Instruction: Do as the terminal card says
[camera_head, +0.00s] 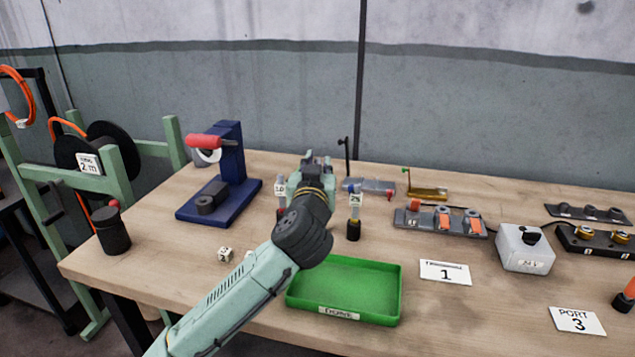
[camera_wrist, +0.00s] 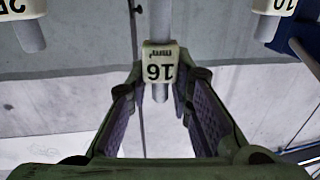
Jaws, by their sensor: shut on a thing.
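My gripper (camera_head: 314,172) is over the middle of the bench, behind the green tray. In the wrist view my gripper (camera_wrist: 161,88) is shut on the grey-handled tool tagged 16 (camera_wrist: 160,66). The tag reads upside down; the tool's lower end is hidden. In the head view my arm hides this tool. The tool tagged 10 (camera_head: 280,189) stands left of my gripper and the tool tagged 25 (camera_head: 355,203) stands right, in a dark base. A white card with a 1 (camera_head: 445,272) and a card reading PORT 3 (camera_head: 577,321) lie at the right.
The green tray (camera_head: 393,290) is in front of my gripper. A blue press with a red handle (camera_head: 228,160) stands at the left. A grey terminal block (camera_head: 415,219) and a grey box with a black knob (camera_head: 523,252) are at the right. A small white cube (camera_head: 225,254) lies left.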

